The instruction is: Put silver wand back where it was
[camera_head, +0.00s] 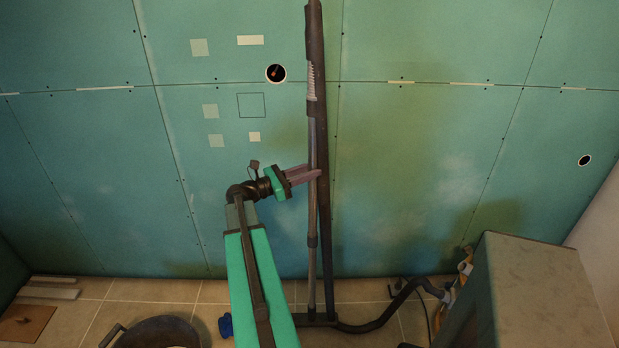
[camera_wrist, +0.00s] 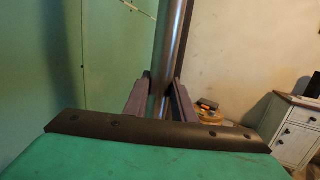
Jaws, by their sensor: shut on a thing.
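The silver wand (camera_head: 312,215) is a long metal tube standing nearly upright in front of the green wall, beside a dark hose or pole (camera_head: 325,190). Its foot meets a dark floor head (camera_head: 315,320) on the tiles. My gripper (camera_head: 312,174) reaches in from the left and is shut on the wand about mid-height. In the wrist view the wand (camera_wrist: 172,50) rises between the two purple-brown fingers of my gripper (camera_wrist: 161,92). The finger contact on the far side is hidden in the head view.
A grey-topped cabinet (camera_head: 535,290) stands at the right. A dark hose (camera_head: 385,318) curves over the floor towards it. A dark bucket (camera_head: 155,332) is at the lower left. In the wrist view a white cabinet (camera_wrist: 290,130) stands at the right.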

